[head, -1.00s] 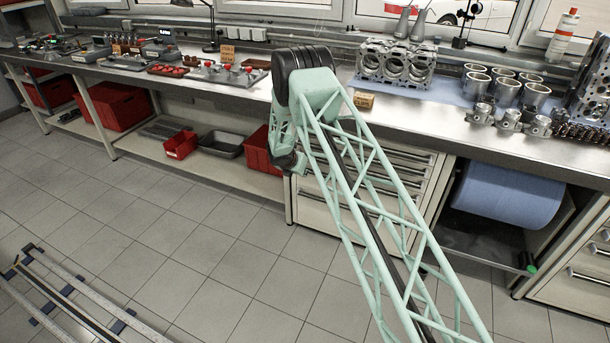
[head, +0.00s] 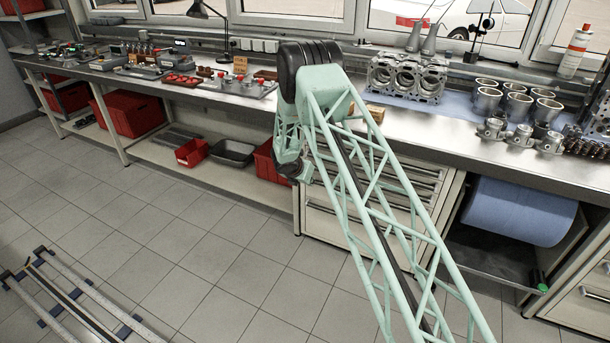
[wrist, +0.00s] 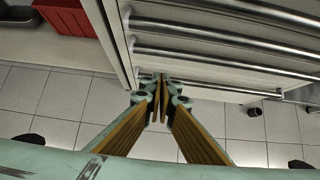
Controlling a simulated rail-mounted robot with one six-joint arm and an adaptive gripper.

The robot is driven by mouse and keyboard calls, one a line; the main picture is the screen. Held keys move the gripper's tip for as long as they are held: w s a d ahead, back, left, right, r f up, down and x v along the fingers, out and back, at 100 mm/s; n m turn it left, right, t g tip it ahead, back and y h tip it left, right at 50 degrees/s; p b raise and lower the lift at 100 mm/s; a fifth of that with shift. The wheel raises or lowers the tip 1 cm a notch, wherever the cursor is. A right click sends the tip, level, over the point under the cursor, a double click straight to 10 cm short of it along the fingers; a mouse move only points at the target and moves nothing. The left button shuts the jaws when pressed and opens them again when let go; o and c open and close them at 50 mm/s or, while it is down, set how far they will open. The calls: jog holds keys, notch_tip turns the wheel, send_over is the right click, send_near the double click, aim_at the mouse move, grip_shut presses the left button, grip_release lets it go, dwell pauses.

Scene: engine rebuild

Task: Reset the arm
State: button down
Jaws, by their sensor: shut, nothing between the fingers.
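My gripper (wrist: 160,84) shows in the wrist view with its two fingertips together and nothing between them. It points down in front of the drawer cabinet, whose drawers (wrist: 220,50) fill the upper right of that view, with floor tiles (wrist: 60,105) below. In the head view my green lattice arm reaches from the lower right up to the bench edge. Its wrist end hangs down in front of the bench beside the cabinet drawers (head: 330,222). The fingers are hidden or too small to make out there.
Red bins (head: 130,112) stand on the lower shelf (head: 215,175). A blue paper roll (head: 518,210) sits below the bench. The floor at left is clear apart from rails (head: 60,300).

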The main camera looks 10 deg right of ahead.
jog(key=shift+r, duration=0.1)
jog(key=s+d+r+m, duration=0.2)
jog(key=s+r, duration=0.1)
jog(key=r, duration=0.6)
jog(key=s+d+r+m+h, duration=0.1)
jog(key=s+r+m, duration=0.2)
jog(key=r, duration=0.5)
jog(key=s+d+r+m, duration=0.2)
jog(key=s+r, duration=0.1)
jog(key=r, duration=0.6)
jog(key=s+d+r+m+g, duration=0.2)
jog(key=s+r+m, duration=0.6)
jog(key=s+r, duration=1.25)
jog(key=s+a+r+m+y, duration=0.1)
jog(key=s+r+m, duration=0.35)
jog(key=s, duration=0.75)
jog(key=s+a+r+m+y, duration=0.1)
jog(key=s+r+m, duration=0.35)
jog(key=s, duration=0.85)
jog(key=s+a+m+y, duration=0.2)
jog(key=s+a, duration=0.2)
jog(key=s, duration=0.8)
jog(key=s+a+m+y, duration=0.1)
jog(key=s+a, duration=0.4)
jog(key=s, duration=0.8)
jog(key=shift+s+m+y, duration=0.25)
jog(key=shift+m+y, duration=0.15)
jog(key=shift+m, duration=0.3)
